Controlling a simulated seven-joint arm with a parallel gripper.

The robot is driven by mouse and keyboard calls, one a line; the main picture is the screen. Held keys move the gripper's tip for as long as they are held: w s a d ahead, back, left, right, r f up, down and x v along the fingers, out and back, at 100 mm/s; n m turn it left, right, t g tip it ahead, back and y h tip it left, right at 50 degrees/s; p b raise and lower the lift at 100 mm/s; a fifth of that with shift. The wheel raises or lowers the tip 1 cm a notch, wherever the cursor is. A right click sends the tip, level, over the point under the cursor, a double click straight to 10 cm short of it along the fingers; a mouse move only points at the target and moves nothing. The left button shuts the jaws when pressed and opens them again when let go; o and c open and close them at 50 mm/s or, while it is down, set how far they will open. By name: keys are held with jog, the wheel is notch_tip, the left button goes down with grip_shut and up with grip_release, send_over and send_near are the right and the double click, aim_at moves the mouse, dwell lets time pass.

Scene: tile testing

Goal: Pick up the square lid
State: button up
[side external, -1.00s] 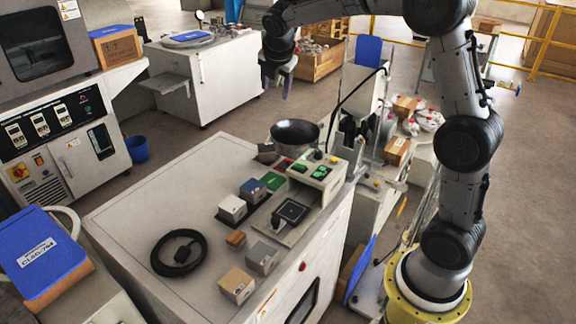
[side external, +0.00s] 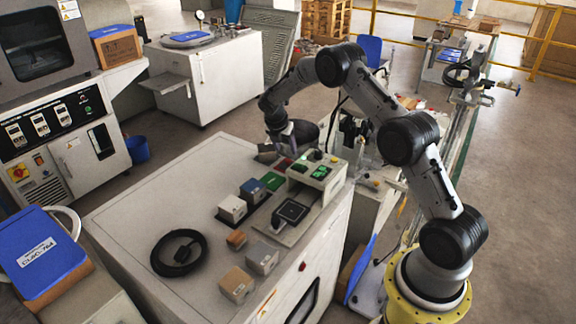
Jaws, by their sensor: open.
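No thing is plainly marked as the square lid. A flat black square piece (side external: 291,212) with a paler inner square lies on a grey plate on the white bench (side external: 150,205); I cannot tell whether it is the lid. My gripper (side external: 284,158) is over the far end of the bench, beside the dark round bowl (side external: 327,130) and left of the pale green control box (side external: 317,172). It is open and small in view, and I see nothing held. It is behind and above the black square, well apart from it. My wrist hides part of the bowl.
The bench's left half is otherwise clear.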

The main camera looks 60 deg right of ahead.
aim_at(288, 160)
jog(key=shift+a+x, duration=0.2)
jog(key=shift+x, duration=3.15)
jog(key=shift+f, duration=0.1)
jog(key=shift+c, duration=0.2)
grip_shut()
